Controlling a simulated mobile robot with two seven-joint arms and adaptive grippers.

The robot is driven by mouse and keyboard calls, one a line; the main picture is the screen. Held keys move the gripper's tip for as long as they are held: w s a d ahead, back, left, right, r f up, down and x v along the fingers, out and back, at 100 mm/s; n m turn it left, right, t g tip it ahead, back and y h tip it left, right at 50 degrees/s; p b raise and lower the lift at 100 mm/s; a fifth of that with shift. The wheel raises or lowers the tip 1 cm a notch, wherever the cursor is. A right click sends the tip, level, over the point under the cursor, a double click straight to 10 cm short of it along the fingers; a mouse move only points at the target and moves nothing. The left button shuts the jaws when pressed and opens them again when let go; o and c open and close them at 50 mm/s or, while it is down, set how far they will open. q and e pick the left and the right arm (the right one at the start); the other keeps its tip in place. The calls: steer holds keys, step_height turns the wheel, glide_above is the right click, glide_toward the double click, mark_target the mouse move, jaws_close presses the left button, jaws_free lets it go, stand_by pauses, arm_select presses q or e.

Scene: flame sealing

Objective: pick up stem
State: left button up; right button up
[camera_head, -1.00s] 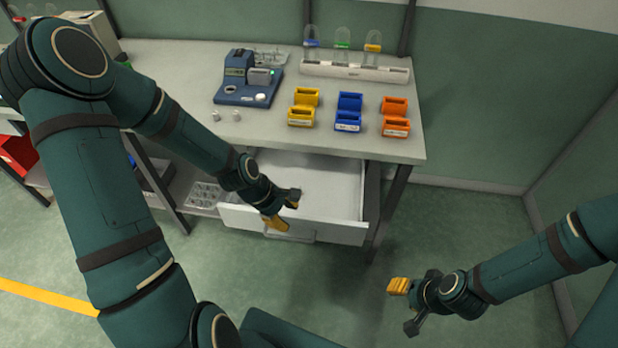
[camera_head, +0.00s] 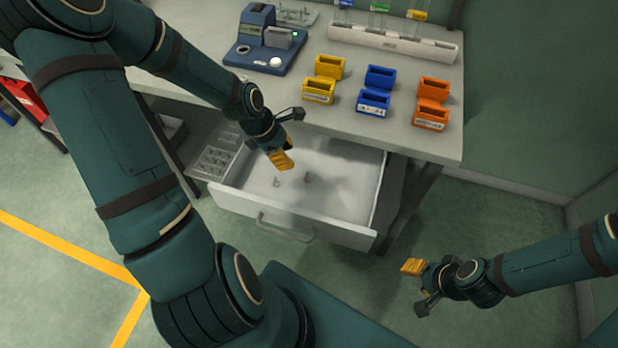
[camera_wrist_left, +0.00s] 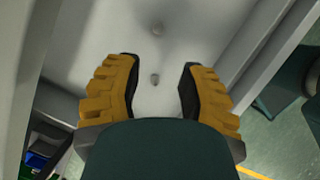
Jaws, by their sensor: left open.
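My left gripper (camera_head: 281,160) is open and empty, pointing down over the drawer. My right gripper (camera_head: 413,268) hangs at the lower right, away from the drawer; its jaw opening is unclear.
Yellow (camera_head: 319,90), blue (camera_head: 373,103) and orange (camera_head: 431,115) bins, a blue device (camera_head: 262,45) and a white rack (camera_head: 395,42) stand on the bench.

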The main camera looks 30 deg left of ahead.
arm_select(q)
steer(key=b, duration=0.2)
glide_above(306, 176)
steer(key=s+a, duration=0.2)
step_height(306, 176, down, 6)
steer(key=shift+r, duration=0.2)
steer(key=f, duration=0.1)
steer(key=w+d+f+b, duration=0.1)
steer(key=w+d+f, duration=0.1)
steer(key=shift+f+b, duration=0.15)
steer(key=shift+b, duration=0.2)
steer(key=shift+w+d+f, duration=0.1)
steer(key=shift+d+f, duration=0.05)
steer(key=shift+f, duration=0.35)
steer(key=shift+o, duration=0.3)
jaws_close()
